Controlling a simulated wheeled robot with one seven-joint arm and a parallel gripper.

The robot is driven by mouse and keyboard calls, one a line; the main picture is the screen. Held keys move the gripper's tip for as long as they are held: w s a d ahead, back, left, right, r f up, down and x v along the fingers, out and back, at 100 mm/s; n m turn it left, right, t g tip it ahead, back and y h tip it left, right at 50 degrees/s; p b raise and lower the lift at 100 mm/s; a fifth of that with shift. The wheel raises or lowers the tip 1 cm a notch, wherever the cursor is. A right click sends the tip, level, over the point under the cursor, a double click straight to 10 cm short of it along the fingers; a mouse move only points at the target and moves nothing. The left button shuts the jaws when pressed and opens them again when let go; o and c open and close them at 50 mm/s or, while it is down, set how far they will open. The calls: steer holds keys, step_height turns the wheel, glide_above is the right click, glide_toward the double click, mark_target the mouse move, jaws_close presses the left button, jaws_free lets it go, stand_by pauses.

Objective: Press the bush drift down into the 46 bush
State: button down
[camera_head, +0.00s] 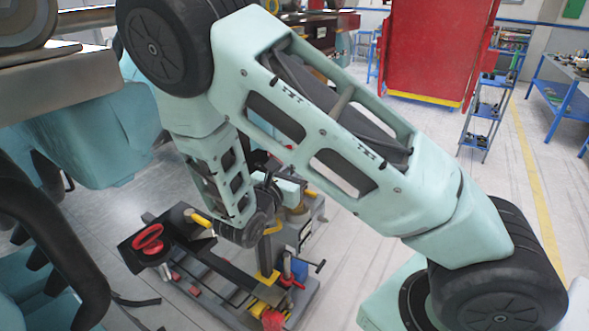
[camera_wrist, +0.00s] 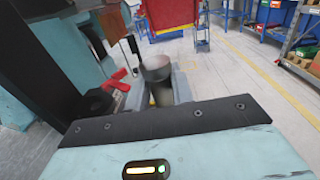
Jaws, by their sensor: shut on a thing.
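My gripper (camera_head: 299,190) is past the black wrist joint, over the far end of the grey work stand, partly hidden by my own arm. In the wrist view a dark, round-topped cylinder (camera_wrist: 157,70) stands upright just beyond the gripper's dark front edge.
The low stand (camera_head: 240,290) carries yellow and red clamps and a red ring-shaped handle (camera_head: 148,240). A teal coaster car (camera_head: 110,140) fills the left. A red cabinet (camera_head: 435,45) and blue step rack (camera_head: 485,110) stand behind. Open floor lies right of the stand.

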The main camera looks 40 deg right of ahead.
steer(key=shift+f+b, duration=0.65)
steer(key=shift+f, duration=0.35)
stand_by(1.2)
steer(key=c, duration=1.1)
jaws_free()
steer(key=shift+a, duration=0.1)
steer(key=b+v, duration=0.5)
steer(key=v, duration=1.1)
steer(key=s+f+m+g+y, duration=0.2)
steer(key=s+m+g+y, duration=0.45)
steer(key=s, duration=0.35)
steer(key=s+a+r+m+y, duration=0.1)
steer(key=s+a+m+y, duration=0.1)
steer(key=a+y, duration=0.1)
steer(key=s+a+m+y, duration=0.3)
steer(key=y, duration=0.1)
steer(key=s+a+r+m+y, duration=0.1)
steer(key=s+a+m+y, duration=0.1)
steer(key=a+m+y, duration=0.1)
steer(key=shift+s+a+r+g+y, duration=0.1)
steer(key=shift+s+r+g+y, duration=0.2)
steer(key=shift+s+y, duration=0.1)
